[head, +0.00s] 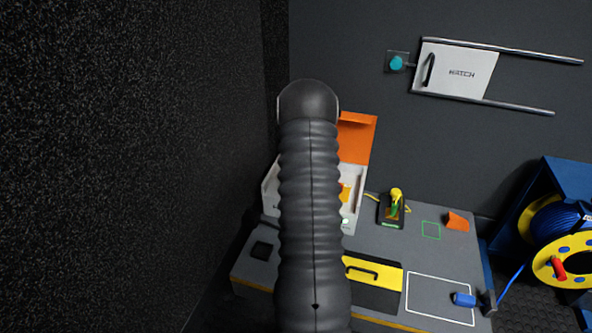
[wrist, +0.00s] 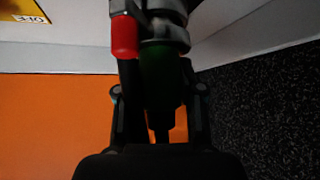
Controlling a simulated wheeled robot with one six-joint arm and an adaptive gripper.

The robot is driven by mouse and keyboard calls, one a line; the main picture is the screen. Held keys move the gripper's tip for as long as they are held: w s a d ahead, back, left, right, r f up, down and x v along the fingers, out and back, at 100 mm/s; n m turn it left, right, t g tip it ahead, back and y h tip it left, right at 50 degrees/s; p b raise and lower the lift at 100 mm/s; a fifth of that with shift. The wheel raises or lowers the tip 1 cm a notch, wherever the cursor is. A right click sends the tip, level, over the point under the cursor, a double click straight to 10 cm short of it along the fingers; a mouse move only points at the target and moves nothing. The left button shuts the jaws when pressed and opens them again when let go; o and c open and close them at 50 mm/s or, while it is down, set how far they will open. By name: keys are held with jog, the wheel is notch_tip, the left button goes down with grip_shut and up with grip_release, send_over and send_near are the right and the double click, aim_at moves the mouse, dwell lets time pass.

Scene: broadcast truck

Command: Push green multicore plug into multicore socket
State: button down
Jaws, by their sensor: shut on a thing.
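In the wrist view, my gripper (wrist: 159,98) is shut on the green plug (wrist: 164,75), a dark green cylinder between its two fingers. The plug's far end meets a grey metal collar (wrist: 166,32) at the top of the picture. I cannot tell whether this collar belongs to the plug or to the multicore socket, nor how deep the plug sits. A red-tipped dark plug or cable (wrist: 124,38) stands close beside the green plug on the left. In the head view, my arm hides the gripper, the plug and whatever is directly behind them.
A white case with an orange lid (head: 358,140) stands partly behind my arm. The grey bench (head: 385,240) holds a black stand (head: 383,216) with a yellow-and-green item, an orange wedge (head: 458,221) and a blue block (head: 464,299). A dark wall (head: 130,150) rises on the left.

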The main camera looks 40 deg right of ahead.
jog(key=shift+f, duration=0.35)
jog(key=c, duration=0.6)
grip_release()
jog(key=shift+c, duration=0.2)
jog(key=v, duration=1.2)
jog(key=shift+s, duration=0.1)
